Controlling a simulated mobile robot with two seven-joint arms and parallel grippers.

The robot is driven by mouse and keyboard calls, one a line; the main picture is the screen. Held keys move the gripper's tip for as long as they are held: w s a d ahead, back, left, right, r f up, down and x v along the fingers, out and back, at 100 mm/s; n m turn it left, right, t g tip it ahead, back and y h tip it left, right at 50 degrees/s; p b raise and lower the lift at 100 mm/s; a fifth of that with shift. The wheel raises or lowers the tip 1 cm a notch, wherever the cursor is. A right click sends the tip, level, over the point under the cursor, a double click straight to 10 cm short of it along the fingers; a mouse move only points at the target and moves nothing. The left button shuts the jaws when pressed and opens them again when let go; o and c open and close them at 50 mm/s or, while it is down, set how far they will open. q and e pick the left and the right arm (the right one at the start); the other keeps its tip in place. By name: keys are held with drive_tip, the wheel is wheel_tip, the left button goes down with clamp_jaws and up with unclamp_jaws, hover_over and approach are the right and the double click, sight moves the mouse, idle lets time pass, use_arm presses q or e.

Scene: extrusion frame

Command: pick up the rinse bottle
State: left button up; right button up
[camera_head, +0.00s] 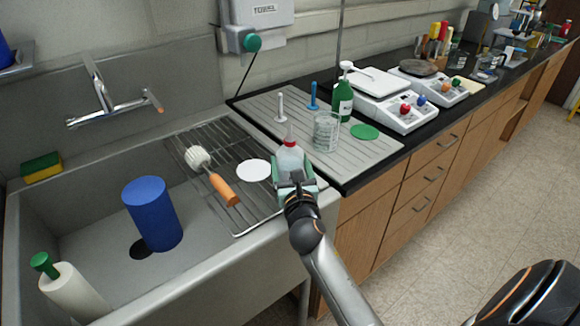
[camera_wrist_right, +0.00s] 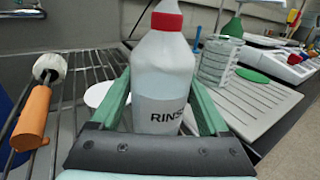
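The rinse bottle (camera_head: 290,158) is white with a red collar and stands upright near the front right edge of the sink's wire rack. My left gripper is not in view.
An orange-handled brush (camera_head: 223,188) and a white disc (camera_head: 253,170) lie left of the bottle. A glass beaker (camera_head: 326,131) and a green bottle (camera_head: 343,101) stand behind right on the drainboard (camera_head: 378,152). A blue cup (camera_head: 153,213) is in the sink.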

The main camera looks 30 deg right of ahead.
drive_tip(key=c, duration=1.1)
drive_tip(key=shift+o, duration=0.2)
drive_tip(key=shift+r, duration=0.1)
